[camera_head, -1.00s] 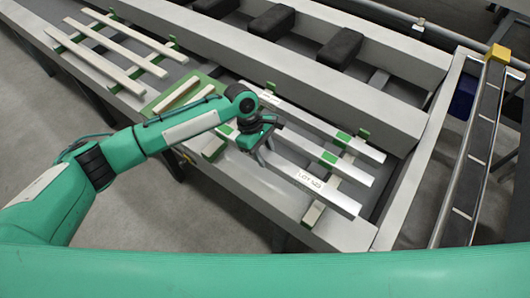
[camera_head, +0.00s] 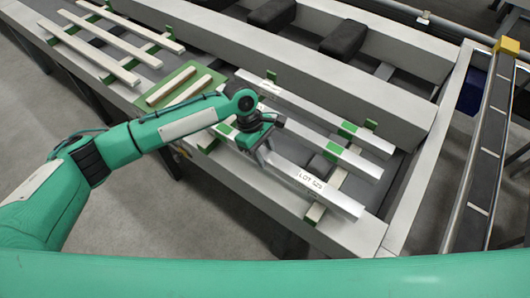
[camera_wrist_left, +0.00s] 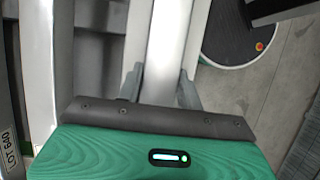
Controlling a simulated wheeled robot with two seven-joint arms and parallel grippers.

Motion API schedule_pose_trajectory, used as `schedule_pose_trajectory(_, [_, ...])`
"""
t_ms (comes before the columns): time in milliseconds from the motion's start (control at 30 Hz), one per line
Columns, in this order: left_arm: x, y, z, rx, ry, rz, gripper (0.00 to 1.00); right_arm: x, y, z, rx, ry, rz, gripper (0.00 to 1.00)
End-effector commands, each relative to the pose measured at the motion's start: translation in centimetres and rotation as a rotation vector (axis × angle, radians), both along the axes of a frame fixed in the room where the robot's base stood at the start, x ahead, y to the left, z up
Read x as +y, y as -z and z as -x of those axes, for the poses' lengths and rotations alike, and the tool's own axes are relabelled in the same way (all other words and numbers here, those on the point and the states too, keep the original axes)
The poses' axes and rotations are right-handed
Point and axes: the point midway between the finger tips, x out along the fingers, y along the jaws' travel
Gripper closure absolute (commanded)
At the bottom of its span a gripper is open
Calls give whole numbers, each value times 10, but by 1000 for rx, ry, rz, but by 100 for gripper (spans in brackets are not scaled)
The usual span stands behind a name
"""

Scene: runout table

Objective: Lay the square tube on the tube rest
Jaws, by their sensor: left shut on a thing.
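My left gripper (camera_head: 262,153) is shut on the left part of a pale square tube (camera_head: 312,180) with a LOT label on its side. In the left wrist view, the tube (camera_wrist_left: 168,45) runs lengthwise between the two fingers (camera_wrist_left: 160,88). The held tube is the nearest of three long tubes at the right of the table. Its right part passes over a cross bar of the tube rest (camera_head: 315,213), whose pale near end shows below it. I cannot tell whether tube and bar touch. My right gripper is not in view.
Two other tubes (camera_head: 350,162) lie behind the held one, across green-marked supports. A green mat (camera_head: 190,72) with two short bars lies at left. A rack with several pale bars (camera_head: 105,55) is farther left. A roller track (camera_head: 490,150) stands at right.

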Motion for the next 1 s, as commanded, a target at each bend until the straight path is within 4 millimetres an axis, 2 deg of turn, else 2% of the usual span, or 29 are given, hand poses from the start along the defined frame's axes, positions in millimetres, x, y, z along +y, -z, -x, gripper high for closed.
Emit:
schedule_pose_trajectory(867, [-1, 10, 0, -1, 0, 3, 100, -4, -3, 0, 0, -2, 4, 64])
schedule_pose_trajectory(900, [-1, 10, -1, -1, 0, 3, 56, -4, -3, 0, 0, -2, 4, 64])
schedule_pose_trajectory(1000, [-1, 10, 0, -1, 0, 2, 38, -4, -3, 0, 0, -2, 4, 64])
